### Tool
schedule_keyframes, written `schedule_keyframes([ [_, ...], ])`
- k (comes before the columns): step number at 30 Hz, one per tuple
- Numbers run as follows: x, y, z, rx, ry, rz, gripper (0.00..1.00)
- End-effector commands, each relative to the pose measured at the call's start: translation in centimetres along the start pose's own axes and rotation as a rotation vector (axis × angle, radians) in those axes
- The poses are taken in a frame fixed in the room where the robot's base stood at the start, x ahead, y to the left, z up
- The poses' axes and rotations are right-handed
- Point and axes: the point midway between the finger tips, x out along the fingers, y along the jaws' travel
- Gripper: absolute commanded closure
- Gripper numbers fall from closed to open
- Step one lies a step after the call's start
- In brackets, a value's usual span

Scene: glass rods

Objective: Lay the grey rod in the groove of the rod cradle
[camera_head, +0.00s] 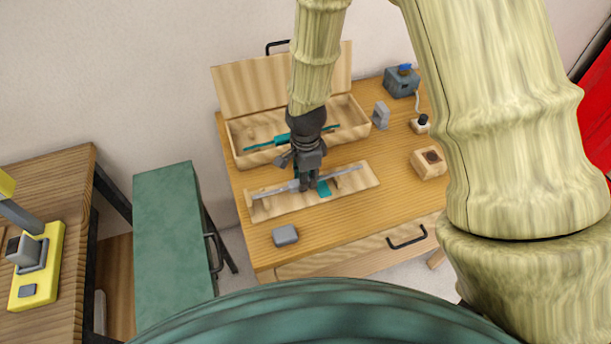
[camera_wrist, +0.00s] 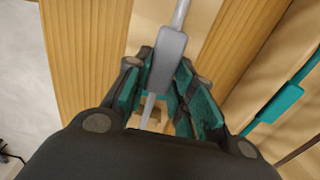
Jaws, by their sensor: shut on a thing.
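The grey rod (camera_head: 272,190) is long and thin, with a thicker grey middle sleeve (camera_wrist: 168,62). My gripper (camera_head: 308,186) is shut on that sleeve, its teal finger pads on either side in the wrist view (camera_wrist: 165,95). The rod cradle (camera_head: 368,177) is a pale wooden board with small supports, on the table. The rod runs lengthwise above the board, roughly in line with it. I cannot tell whether the rod touches the groove or hovers just over it. My gripper hides the cradle's middle.
An open wooden box (camera_head: 240,141) behind the cradle holds a teal rod (camera_head: 262,146); its raised lid (camera_head: 245,85) stands at the back. A grey block (camera_head: 285,235) lies in front. A wooden block (camera_head: 428,164) and grey device (camera_head: 400,82) stand at right.

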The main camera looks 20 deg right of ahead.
Motion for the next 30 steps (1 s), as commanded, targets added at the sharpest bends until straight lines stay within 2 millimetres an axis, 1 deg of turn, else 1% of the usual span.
schedule_keyframes([
  [5,-0.1,0.0,0.0,0.0,0.0,0.0,1.0],
  [15,-1.2,0.0,0.0,0.0,0.0,0.0,1.0],
  [30,-1.2,0.0,0.0,0.0,0.0,0.0,1.0],
])
